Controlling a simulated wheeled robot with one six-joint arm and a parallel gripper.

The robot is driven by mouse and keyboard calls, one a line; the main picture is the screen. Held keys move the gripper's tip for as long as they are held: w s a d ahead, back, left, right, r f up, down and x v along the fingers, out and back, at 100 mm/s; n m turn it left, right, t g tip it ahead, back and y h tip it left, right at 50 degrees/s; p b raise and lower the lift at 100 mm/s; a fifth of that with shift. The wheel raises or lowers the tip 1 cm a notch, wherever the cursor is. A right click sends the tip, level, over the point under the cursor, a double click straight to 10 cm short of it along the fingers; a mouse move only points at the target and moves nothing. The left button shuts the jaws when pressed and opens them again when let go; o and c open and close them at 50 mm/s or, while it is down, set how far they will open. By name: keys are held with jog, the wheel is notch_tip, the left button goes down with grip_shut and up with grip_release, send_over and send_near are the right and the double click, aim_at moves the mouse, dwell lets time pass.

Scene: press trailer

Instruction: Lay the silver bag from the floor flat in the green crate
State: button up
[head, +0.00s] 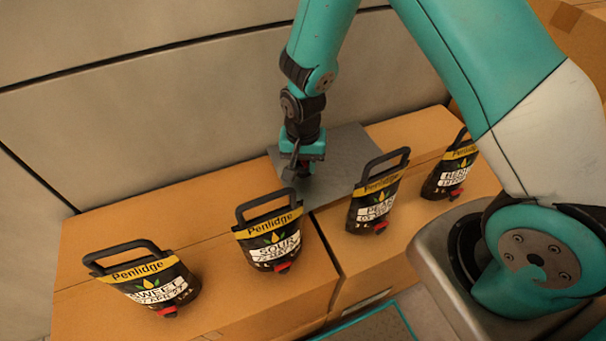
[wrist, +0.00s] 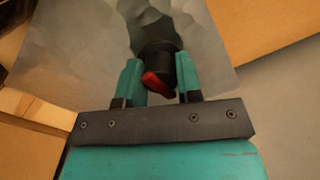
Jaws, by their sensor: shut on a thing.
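The silver bag (head: 350,158) shows in the head view as a flat grey sheet behind and beside my gripper (head: 301,172), over the cardboard boxes. In the wrist view the silver bag (wrist: 85,50) fills the upper middle, with a black spout and red tap. My gripper (wrist: 160,70) is shut on the spout, one teal finger on each side. I cannot tell whether the bag touches the boxes. A thin teal edge at the bottom of the head view may be the green crate's rim; I cannot tell.
Dark Penlidge pouches with handles and red taps stand on the cardboard boxes (head: 225,312): one at the left (head: 150,280), one at centre (head: 270,235), one right of centre (head: 378,197) and one at the right (head: 455,168). A pale panelled wall (head: 150,110) rises behind.

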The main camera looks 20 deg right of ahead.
jog(key=shift+f, duration=2.35)
jog(key=shift+f, duration=0.15)
jog(key=o, duration=0.9)
